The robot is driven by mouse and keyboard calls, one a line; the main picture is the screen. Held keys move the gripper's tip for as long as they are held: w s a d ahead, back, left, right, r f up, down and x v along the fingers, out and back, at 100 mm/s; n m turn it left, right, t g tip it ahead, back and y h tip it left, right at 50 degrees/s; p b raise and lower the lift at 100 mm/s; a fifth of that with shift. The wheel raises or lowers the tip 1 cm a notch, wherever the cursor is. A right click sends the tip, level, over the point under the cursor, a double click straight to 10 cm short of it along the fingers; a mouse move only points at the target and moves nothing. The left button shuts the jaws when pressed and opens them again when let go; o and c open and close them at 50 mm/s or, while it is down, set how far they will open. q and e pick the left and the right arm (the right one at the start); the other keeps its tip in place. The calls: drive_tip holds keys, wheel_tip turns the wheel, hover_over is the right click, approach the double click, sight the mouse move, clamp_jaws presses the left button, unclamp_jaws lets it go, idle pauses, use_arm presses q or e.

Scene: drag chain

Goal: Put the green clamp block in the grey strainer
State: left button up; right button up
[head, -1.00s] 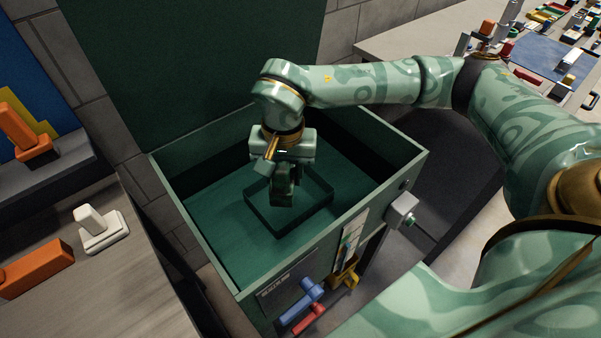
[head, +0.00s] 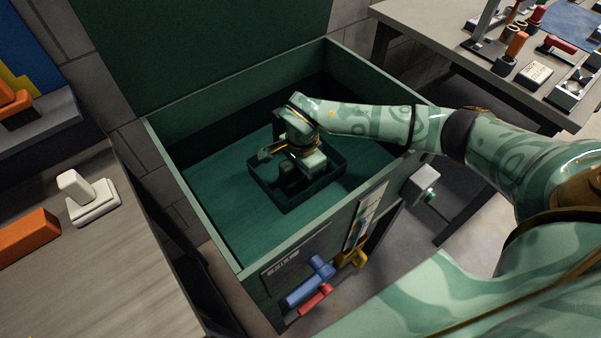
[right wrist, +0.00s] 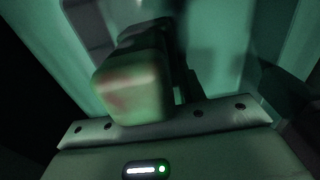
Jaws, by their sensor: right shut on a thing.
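The square, shallow, open-topped strainer (head: 316,191) sits on the floor of a large green open box and looks dark green-grey in the shade. My right gripper (head: 291,182) points down inside the strainer's outline, low in the box. It is shut on the green clamp block (right wrist: 130,88), which shows blurred, with reddish smudges, between the fingers in the right wrist view. In the head view I cannot make out the block clearly, nor whether it touches the strainer's floor. My left gripper is not in view.
The green box (head: 203,228) has raised walls around the strainer, and a tall lid (head: 200,50) stands behind. Blue and red valve handles (head: 310,285) stick out in front. A left bench holds a white block (head: 85,200) and an orange one (head: 25,238). A cluttered table stands at right.

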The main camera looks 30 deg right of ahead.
drive_tip(key=shift+f, duration=0.1)
drive_tip(key=o, duration=0.9)
use_arm(q)
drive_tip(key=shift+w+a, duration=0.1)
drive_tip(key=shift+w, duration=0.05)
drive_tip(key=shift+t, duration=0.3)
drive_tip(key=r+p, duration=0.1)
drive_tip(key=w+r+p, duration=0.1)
drive_tip(key=p, duration=0.1)
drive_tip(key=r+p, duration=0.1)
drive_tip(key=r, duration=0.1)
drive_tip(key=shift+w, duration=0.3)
use_arm(e)
wheel_tip(320, 180, up, 12)
